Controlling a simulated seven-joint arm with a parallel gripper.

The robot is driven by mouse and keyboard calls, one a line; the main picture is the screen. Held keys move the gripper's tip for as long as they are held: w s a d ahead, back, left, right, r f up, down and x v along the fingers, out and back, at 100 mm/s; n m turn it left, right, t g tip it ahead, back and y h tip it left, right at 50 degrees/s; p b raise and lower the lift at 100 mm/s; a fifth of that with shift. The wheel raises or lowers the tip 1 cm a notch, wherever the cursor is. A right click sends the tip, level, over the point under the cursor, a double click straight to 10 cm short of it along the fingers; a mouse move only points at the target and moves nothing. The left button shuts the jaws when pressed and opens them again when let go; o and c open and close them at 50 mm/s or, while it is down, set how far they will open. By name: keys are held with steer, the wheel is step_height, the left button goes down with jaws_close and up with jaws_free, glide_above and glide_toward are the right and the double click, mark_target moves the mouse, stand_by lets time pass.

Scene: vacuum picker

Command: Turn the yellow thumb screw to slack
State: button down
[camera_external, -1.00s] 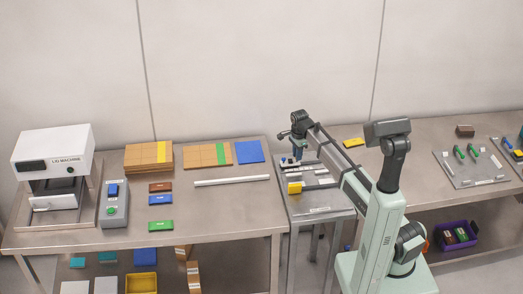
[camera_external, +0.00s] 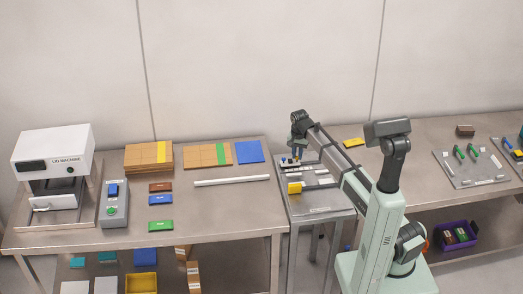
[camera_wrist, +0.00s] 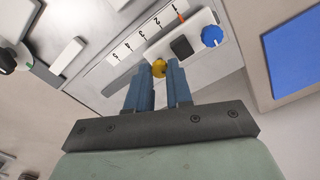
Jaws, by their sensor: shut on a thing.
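The yellow thumb screw (camera_wrist: 159,67) shows in the wrist view as a small knob at the edge of a pale block, beside a numbered scale (camera_wrist: 142,40) with an orange mark. My gripper (camera_wrist: 159,73) has its two blue fingers on either side of the screw and is shut on it. The fingers hide part of the screw. In the external view my gripper (camera_external: 296,155) points down at the back of the grey fixture stand (camera_external: 318,211); the screw is too small to make out there.
A blue knob (camera_wrist: 212,36) and a dark square button sit right of the screw. A blue panel (camera_wrist: 297,52) lies farther right.

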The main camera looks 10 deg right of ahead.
mark_target(297, 157)
steer(key=n, duration=1.2)
steer(key=shift+n, duration=0.4)
steer(key=n, duration=1.2)
steer(key=c, duration=1)
jaws_free()
steer(key=shift+r, duration=0.1)
step_height(297, 157, up, 14)
steer(key=shift+f, duration=0.15)
